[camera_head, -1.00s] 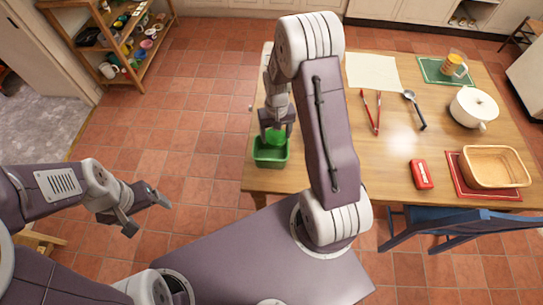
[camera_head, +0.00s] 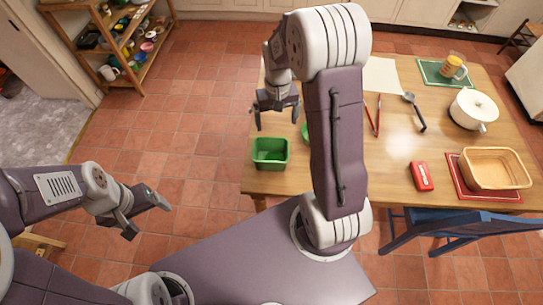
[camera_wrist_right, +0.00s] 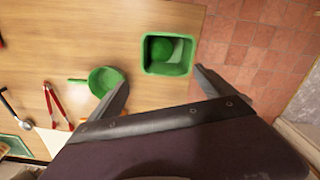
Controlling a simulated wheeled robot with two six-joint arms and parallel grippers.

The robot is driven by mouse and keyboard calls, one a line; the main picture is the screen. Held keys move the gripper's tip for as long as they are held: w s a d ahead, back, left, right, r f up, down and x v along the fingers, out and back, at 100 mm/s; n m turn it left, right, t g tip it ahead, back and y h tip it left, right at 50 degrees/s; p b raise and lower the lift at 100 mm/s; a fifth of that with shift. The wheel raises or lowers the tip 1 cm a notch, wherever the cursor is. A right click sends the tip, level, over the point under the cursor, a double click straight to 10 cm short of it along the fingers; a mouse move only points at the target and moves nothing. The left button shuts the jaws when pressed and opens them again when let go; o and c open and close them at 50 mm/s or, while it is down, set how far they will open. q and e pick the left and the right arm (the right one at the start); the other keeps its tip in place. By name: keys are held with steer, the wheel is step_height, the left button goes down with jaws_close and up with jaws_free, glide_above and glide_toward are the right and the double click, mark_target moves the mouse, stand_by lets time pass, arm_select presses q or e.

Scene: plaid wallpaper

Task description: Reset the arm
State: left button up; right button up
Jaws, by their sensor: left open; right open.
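My right arm reaches over the table (camera_head: 392,170), and its gripper (camera_head: 277,123) is open and empty above a green bin (camera_head: 270,160). In the right wrist view the two fingers (camera_wrist_right: 161,77) stand wide apart, with the bin (camera_wrist_right: 147,66) beyond them. My left gripper (camera_head: 150,219) is open and empty, off to the left over the tiled floor, away from the table.
A green pan-like vessel (camera_wrist_right: 105,80) stands beside the bin, partly hidden by my right arm in the head view. Red tongs (camera_head: 374,118), a ladle (camera_head: 415,108), a white pot (camera_head: 474,108), a basket (camera_head: 495,168) and a red box (camera_head: 421,176) occupy the table. A blue chair (camera_head: 450,226) stands in front.

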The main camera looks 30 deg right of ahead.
steer(key=shift+r, duration=0.2)
stand_by(0.5)
steer(key=s+a+n, duration=0.1)
steer(key=s+a, duration=0.2)
steer(key=s, duration=0.3)
steer(key=s+a+n+t, duration=0.1)
steer(key=s+a, duration=0.3)
steer(key=s, duration=0.2)
steer(key=shift+a+r, duration=0.25)
steer(key=shift+s, duration=0.1)
stand_by(1.1)
